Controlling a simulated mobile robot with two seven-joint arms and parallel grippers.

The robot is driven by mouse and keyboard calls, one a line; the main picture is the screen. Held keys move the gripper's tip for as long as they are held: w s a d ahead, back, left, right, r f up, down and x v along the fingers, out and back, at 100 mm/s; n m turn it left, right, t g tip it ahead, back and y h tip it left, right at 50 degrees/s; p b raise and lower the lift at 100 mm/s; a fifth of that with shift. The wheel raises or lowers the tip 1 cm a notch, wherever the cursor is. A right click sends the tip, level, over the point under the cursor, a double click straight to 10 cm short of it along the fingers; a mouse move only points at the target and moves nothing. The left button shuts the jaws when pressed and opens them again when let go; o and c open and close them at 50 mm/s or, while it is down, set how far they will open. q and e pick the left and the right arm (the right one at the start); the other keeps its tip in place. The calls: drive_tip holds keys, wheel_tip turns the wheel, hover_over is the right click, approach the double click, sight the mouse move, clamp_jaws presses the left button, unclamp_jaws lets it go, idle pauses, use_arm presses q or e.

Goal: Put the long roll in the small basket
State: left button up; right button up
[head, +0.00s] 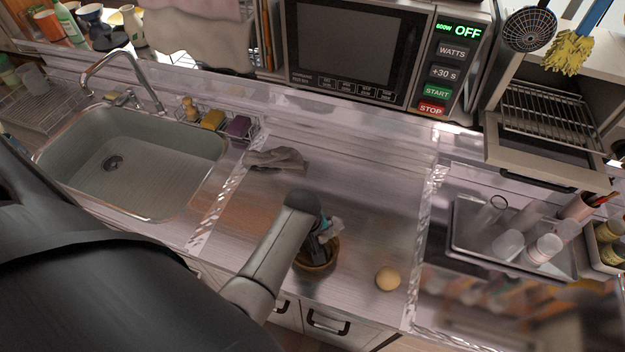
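The small basket (328,266) is a round brown container on the counter, just right of the middle of the head view. My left gripper (326,238) is right over it, pointing down at its opening. My own wrist hides much of the fingers and part of the basket. Whether the fingers are open or shut, or hold anything, does not show. A round pale bun (388,278) lies on the counter to the right of the basket. I cannot make out a long roll; the basket's inside is mostly hidden. My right gripper is not in view.
A grey cloth (276,158) lies on the counter near the sink (70,178). A microwave (345,50) stands at the back. A tray (470,253) with several glasses is at the right. The counter between cloth and tray is mostly clear.

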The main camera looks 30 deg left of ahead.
use_arm(q)
wheel_tip(320, 180, up, 5)
drive_tip(key=p, duration=0.5)
drive_tip(key=shift+f, duration=0.15)
drive_tip(key=shift+r, duration=1.1)
